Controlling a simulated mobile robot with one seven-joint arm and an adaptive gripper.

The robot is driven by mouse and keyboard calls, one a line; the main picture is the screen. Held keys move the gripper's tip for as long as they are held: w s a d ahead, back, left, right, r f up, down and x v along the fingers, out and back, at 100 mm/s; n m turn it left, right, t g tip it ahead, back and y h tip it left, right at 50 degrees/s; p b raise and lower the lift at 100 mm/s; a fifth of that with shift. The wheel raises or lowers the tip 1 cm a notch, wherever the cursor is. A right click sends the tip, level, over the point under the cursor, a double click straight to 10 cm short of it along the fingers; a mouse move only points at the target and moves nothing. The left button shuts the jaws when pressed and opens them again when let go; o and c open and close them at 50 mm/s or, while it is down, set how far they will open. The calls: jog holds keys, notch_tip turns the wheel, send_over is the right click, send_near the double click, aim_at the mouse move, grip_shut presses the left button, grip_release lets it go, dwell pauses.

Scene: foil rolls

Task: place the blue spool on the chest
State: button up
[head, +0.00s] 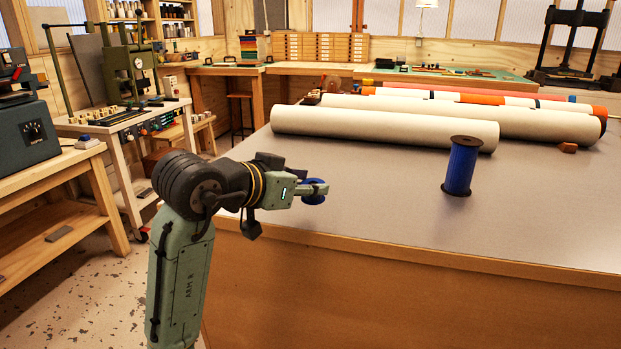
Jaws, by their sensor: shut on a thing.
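My gripper (306,190) is at the left front corner of the large grey-topped bench. It is shut on a small blue round spool (318,199), partly hidden by the fingers. A taller blue spool (461,168) with dark brown end discs stands upright on the bench top, well to the right of my gripper and apart from it. A low wooden chest of several flat drawers (320,47) sits on the back counter by the wall. I cannot tell for sure that this is the chest named.
The grey bench top (390,205) is clear between my gripper and the standing spool. Long cream rolls (385,128) lie behind, with a small brown block (568,147) to the right. A machine cart (125,125) and a side bench (45,180) stand left.

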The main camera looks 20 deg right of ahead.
jog(key=w, duration=0.3)
jog(key=w+d+p, duration=0.1)
jog(key=w, duration=0.2)
jog(key=w+d+p, duration=0.1)
jog(key=w, duration=0.1)
jog(key=shift+w+d+f, duration=0.1)
jog(key=shift+w+f, duration=0.25)
jog(key=shift+w, duration=0.05)
jog(key=shift+w+f, duration=0.15)
jog(key=shift+w, duration=0.05)
jog(key=shift+f+p, duration=0.35)
jog(key=shift+f, duration=1.35)
jog(key=shift+f, duration=0.2)
jog(key=o, duration=1.1)
jog(key=shift+c, duration=0.2)
